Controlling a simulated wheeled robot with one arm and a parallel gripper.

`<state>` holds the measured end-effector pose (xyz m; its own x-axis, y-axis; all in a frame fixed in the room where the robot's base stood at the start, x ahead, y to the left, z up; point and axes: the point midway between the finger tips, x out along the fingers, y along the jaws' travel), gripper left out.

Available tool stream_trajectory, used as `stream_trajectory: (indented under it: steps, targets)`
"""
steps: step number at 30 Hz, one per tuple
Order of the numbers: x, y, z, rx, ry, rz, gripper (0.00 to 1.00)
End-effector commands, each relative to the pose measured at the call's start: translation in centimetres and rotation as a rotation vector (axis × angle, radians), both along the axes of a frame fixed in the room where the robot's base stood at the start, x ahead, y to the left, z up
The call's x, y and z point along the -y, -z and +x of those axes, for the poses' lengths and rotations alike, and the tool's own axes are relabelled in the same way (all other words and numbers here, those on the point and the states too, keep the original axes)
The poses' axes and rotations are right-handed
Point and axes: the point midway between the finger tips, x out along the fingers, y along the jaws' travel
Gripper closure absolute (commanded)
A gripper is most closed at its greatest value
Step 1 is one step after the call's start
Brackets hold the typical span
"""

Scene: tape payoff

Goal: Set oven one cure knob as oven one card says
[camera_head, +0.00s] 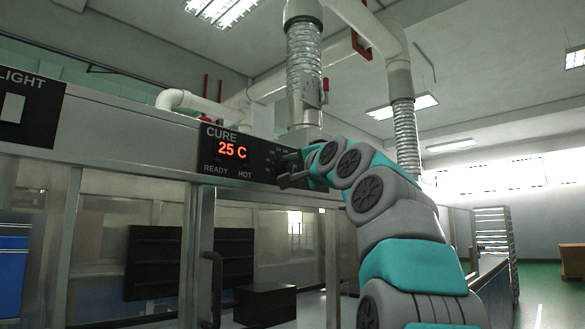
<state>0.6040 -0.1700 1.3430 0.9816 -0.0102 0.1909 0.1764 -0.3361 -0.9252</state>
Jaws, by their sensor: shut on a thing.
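The cure panel (209,160) is a dark plate on the oven's front rail, marked CURE, with a red display (232,149) reading 25 C and the words READY and HOT below it. My gripper (284,173) is at the right part of this panel, reached from the right by my teal and grey arm. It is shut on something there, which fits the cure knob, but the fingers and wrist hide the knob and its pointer. Small scale marks show just above the gripper, too small to read. No oven one card can be made out.
A LIGHT panel (40,105) with a pale switch (13,108) is at the far left. Glass doors with a dark vertical handle (211,285) are below the cure panel. Ducts and a flexible hose (304,65) rise above. Open floor (545,285) lies at the right.

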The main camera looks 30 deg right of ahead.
Motion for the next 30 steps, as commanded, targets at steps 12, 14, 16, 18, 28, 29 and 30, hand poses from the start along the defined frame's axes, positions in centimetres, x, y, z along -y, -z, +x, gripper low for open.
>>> stream_trajectory:
  steps: [12, 14, 16, 18, 28, 29, 30]
  targets:
    - [-0.09, -0.19, 0.10, -0.031, -0.001, 0.100, 1.00]
    - [-0.09, -0.20, 0.10, -0.035, -0.002, 0.110, 1.00]
    - [-0.11, -0.26, 0.05, -0.037, -0.002, 0.122, 1.00]
    - [-0.14, -0.33, -0.03, -0.040, -0.002, 0.131, 1.00]
    - [-0.11, -0.32, 0.05, -0.050, -0.003, 0.160, 1.00]
    - [-0.12, -0.33, 0.04, -0.050, -0.002, 0.161, 1.00]
    - [-0.14, -0.34, 0.02, -0.051, -0.003, 0.162, 1.00]
